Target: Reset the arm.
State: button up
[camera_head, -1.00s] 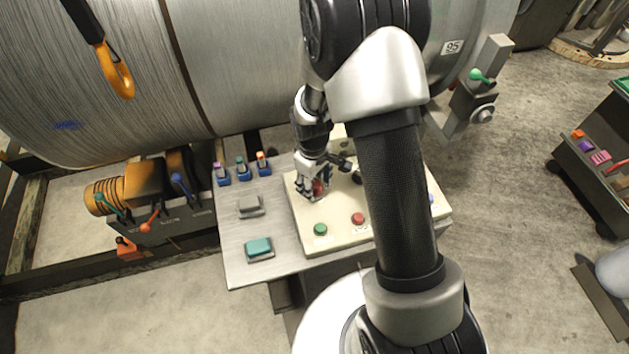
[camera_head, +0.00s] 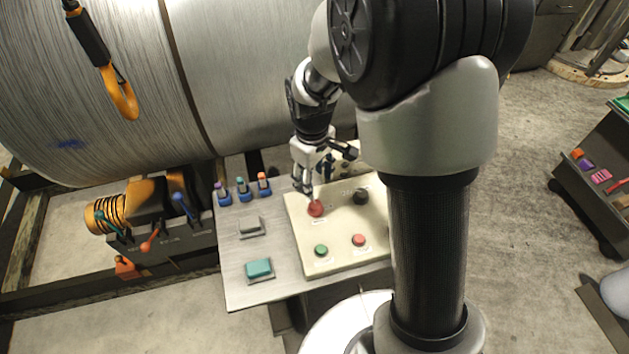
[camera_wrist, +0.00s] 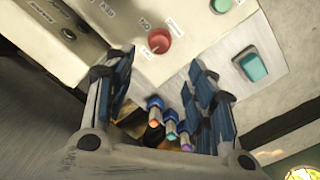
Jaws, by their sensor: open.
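My gripper (camera_head: 320,176) hangs over the back left part of the cream control box (camera_head: 335,252), with its fingers spread and nothing held. One fingertip overlaps the large red knob (camera_head: 316,208) in the head view; contact cannot be told there. In the wrist view, both fingers (camera_wrist: 162,68) stand wide apart. The red knob (camera_wrist: 158,41) shows beyond them, apart from both. My arm reaches forward and down, and its thick links cover the right part of the box.
Left of the box are a teal switch (camera_head: 259,269), a grey switch (camera_head: 250,227) and small coloured toggles (camera_head: 242,189). A large cable drum (camera_head: 260,75) stands close behind. An orange hook (camera_head: 122,100) hangs at upper left. Open floor (camera_head: 545,200) lies right.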

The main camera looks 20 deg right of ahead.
dwell(0.4)
jog(key=s+r+m+t+b, duration=0.2)
jog(key=s+r+m, duration=0.1)
jog(key=s+r, duration=0.8)
jog(key=s+r+m+t+b, duration=0.1)
jog(key=s+r+m+t, duration=0.1)
jog(key=s, duration=0.8)
notch_tip(320, 180, up, 3)
jog(key=shift+d+f+m, duration=0.1)
jog(key=shift+d+m, duration=0.15)
jog(key=shift+m, duration=0.65)
jog(key=shift+c, duration=0.5)
